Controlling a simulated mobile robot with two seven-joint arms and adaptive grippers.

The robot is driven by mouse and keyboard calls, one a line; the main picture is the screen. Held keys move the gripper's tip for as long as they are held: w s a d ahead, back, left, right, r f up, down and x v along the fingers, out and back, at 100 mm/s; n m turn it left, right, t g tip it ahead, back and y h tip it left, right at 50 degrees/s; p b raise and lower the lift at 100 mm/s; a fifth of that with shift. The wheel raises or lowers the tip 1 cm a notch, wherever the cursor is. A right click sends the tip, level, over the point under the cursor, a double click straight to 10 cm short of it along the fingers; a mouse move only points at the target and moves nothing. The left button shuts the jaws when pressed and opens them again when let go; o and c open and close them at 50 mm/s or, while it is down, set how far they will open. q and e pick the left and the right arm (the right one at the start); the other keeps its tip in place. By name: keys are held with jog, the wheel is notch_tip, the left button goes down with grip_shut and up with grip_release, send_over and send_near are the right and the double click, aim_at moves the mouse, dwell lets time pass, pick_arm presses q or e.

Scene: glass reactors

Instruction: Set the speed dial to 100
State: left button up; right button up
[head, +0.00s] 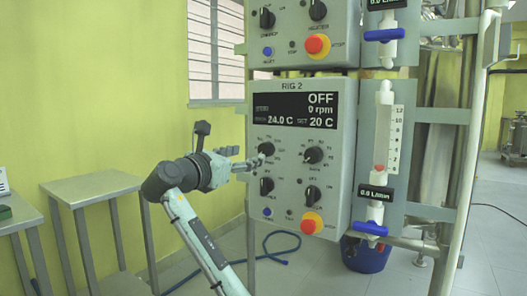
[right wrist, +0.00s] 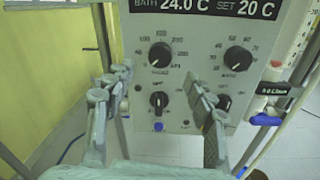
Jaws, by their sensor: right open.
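The speed dial (head: 266,149) is the black upper-left knob on the grey RIG 2 panel (head: 343,170). In the right wrist view the speed dial (right wrist: 160,54) has a ring of numbers and an rpm label; its pointer seems turned to the lower left. The display (head: 296,109) reads OFF, 0 rpm, 24.0 C and set 20 C. My right gripper (head: 243,161) is open and empty, just left of the dial in the head view. In the right wrist view its fingertips (right wrist: 157,78) are spread either side, below the dial. Contact is not visible. My left gripper is out of view.
Three more knobs sit close by: upper right (head: 314,154), lower left (head: 267,186) and lower right (head: 312,195). A red stop button (head: 311,222) and a blue button (head: 267,211) are below. A flowmeter (head: 383,130) is at the right. Free room lies left of the panel.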

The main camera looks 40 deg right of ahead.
aim_at(264, 150)
jog(key=x, duration=0.6)
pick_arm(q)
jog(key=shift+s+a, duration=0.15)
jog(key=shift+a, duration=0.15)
pick_arm(e)
jog(key=shift+w+d, duration=0.2)
jog(key=shift+d, duration=0.25)
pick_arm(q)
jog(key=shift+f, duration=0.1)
pick_arm(e)
jog(key=shift+c, duration=0.5)
jog(key=c, duration=0.9)
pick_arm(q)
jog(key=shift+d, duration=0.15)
pick_arm(e)
jog(key=shift+c, duration=0.8)
